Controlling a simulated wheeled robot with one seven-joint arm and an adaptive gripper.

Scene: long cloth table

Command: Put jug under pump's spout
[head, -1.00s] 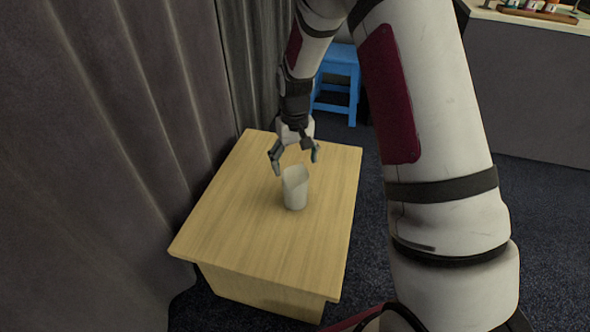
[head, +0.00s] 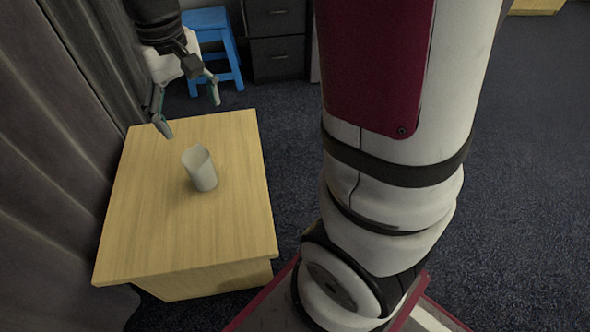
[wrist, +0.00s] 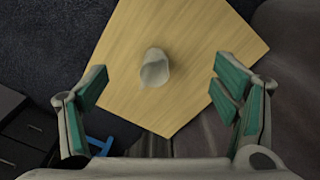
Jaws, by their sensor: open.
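A pale grey-white jug (head: 200,169) stands upright on a small light-wood table (head: 150,225). In the wrist view the jug (wrist: 154,68) shows from above, between the two fingers but beyond their tips. My gripper (head: 190,116) is open and empty above the table's far edge, behind the jug and apart from it. In the wrist view its green-padded fingers (wrist: 158,82) are spread wide. No pump or spout shows in these frames.
A blue stool (head: 212,50) and a dark drawer cabinet (head: 276,40) stand behind the table. A grey curtain (head: 45,200) hangs close along the table's left side. Dark carpet (head: 530,150) lies open at the right. The tabletop around the jug is bare.

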